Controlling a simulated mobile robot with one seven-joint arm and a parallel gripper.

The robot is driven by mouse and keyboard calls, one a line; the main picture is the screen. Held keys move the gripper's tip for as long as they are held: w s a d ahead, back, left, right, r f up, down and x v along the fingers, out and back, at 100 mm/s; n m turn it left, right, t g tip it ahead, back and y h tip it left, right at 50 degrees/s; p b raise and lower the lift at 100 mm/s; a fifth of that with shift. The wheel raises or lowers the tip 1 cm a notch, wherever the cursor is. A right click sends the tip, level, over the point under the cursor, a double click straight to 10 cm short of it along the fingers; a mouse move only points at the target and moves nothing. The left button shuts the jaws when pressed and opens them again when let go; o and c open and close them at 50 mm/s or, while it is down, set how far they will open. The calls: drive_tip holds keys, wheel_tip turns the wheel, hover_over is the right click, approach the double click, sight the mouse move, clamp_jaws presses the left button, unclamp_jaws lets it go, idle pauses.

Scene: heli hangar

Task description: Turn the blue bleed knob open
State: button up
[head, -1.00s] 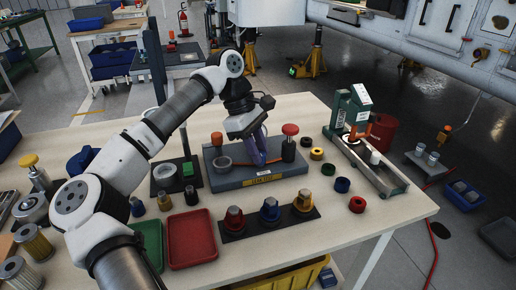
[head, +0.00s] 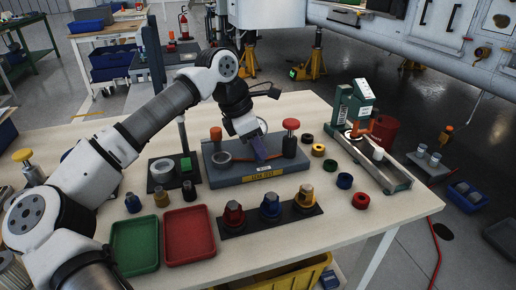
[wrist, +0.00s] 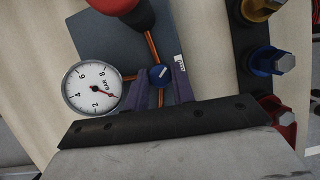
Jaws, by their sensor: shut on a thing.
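The test rig is a grey base (head: 224,178) with a yellow label, on the table. It carries a round gauge and a red-topped post (head: 291,126). The small blue bleed knob (wrist: 158,73) with a white mark on top shows in the wrist view, between my purple fingers. My gripper (wrist: 161,82) is shut on the knob from both sides. In the head view my gripper (head: 262,150) is low over the middle of the rig and hides the knob. The white gauge (wrist: 94,88) with a red needle sits left of the fingers in the wrist view.
A black strip (head: 272,222) with red, blue and yellow fittings lies in front of the rig. Green (head: 134,243) and red (head: 189,236) trays lie front left. The front right tabletop is clear.

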drive_tip(key=n+t+b, duration=0.1)
drive_tip(key=n, duration=0.1)
drive_tip(key=n+t+y+b, duration=0.1)
drive_tip(key=n+b, duration=0.1)
drive_tip(key=n, duration=0.1)
drive_tip(key=shift+s+f+n, duration=0.15)
drive_tip(key=shift+n, duration=0.15)
drive_tip(key=shift+s+d+n+t+y+b, duration=0.1)
drive_tip(key=shift+n+t+y+b, duration=0.2)
drive_tip(key=shift+n+b, duration=0.55)
drive_tip(key=shift+d+n+t+y+b, duration=0.1)
drive_tip(key=shift+n+t+y+b, duration=0.2)
drive_tip(key=shift+n, duration=1.05)
drive_tip(key=o, duration=1)
drive_tip(key=p+v, duration=0.2)
drive_tip(key=v, duration=1.2)
drive_tip(key=shift+d+p, duration=0.1)
drive_tip(key=shift+p, duration=0.2)
